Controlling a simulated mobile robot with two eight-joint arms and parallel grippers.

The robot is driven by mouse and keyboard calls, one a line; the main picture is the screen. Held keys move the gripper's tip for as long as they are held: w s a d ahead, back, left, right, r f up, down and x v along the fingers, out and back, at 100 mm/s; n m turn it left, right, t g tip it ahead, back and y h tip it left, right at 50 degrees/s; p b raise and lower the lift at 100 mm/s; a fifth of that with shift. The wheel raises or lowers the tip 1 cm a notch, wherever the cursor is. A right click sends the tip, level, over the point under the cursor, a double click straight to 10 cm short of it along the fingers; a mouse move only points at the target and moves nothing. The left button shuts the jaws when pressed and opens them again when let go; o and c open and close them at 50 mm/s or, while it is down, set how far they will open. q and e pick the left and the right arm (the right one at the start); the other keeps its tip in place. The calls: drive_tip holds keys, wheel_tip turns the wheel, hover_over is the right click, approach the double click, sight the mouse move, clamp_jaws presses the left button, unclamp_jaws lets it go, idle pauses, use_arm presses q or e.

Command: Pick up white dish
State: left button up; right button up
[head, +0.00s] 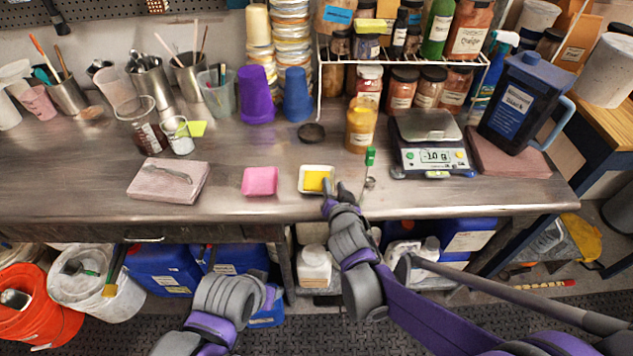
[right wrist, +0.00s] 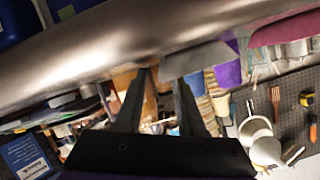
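The white dish (head: 317,192), small and square with yellow contents, sits on the steel workbench (head: 230,207) near its front edge. My right gripper (head: 337,187) is at the dish's right front corner in the head view. In the right wrist view its two fingers (right wrist: 163,77) stand apart with a gap between them. The grey shaded side of the dish (right wrist: 205,56) shows beyond the fingertips, one tip overlapping it. I cannot tell whether they touch. My left arm shows low in the head view, but its gripper is not visible.
A dark round lid (head: 311,132) lies behind. Bare bench separates sponge and dish.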

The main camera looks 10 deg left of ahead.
clamp_jaws()
idle(1.4)
